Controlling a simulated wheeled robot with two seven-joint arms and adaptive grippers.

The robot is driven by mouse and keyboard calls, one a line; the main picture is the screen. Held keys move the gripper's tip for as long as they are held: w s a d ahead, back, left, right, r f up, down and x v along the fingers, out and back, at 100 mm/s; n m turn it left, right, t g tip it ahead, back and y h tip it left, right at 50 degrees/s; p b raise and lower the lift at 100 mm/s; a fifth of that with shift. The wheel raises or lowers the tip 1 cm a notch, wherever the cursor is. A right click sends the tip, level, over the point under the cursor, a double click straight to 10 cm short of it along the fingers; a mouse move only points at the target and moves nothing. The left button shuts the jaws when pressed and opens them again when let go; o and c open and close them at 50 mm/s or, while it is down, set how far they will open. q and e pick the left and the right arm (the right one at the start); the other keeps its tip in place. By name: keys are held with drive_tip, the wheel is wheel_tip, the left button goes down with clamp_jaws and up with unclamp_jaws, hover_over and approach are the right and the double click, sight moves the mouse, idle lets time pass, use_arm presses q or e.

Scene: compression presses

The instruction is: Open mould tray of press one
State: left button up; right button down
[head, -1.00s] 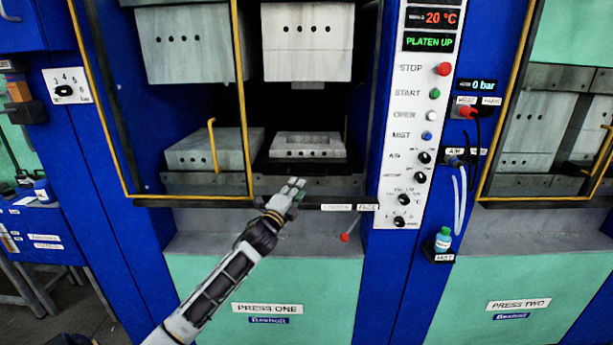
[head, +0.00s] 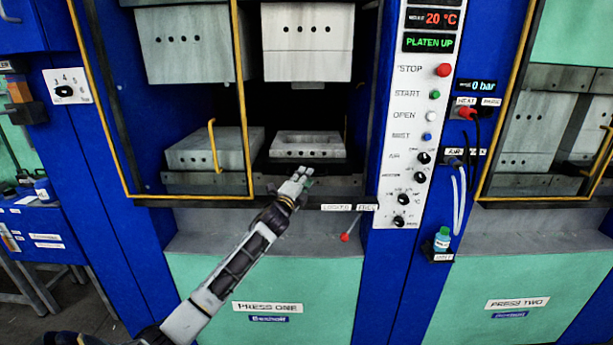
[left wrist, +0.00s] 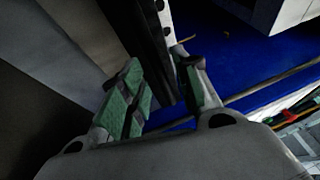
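Press one (head: 267,307) stands in the middle of the head view, with its yellow-framed guard to the left of the opening. Inside, a grey lower mould block (head: 308,150) sits on the dark mould tray (head: 264,166), under the raised upper block (head: 308,65). My left gripper (head: 303,178) reaches up from below to the front edge of the tray; whether it touches cannot be told. In the left wrist view its green-padded fingers (left wrist: 160,95) stand apart, with a dark edge showing beyond and between them. My right gripper is not in view.
A red-knobbed lever (head: 345,238) hangs below the locked and free labels (head: 350,207). The white control panel (head: 405,130) is on the right, reading platen up. A yellow guard handle (head: 213,146) is left of the tray. Press two (head: 517,304) stands further right.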

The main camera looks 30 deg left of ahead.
use_arm(q)
drive_tip(key=shift+x, duration=0.95)
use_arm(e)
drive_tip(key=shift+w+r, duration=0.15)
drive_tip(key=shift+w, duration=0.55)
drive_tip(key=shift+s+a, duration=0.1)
use_arm(q)
drive_tip(key=shift+c, duration=0.7)
clamp_jaws()
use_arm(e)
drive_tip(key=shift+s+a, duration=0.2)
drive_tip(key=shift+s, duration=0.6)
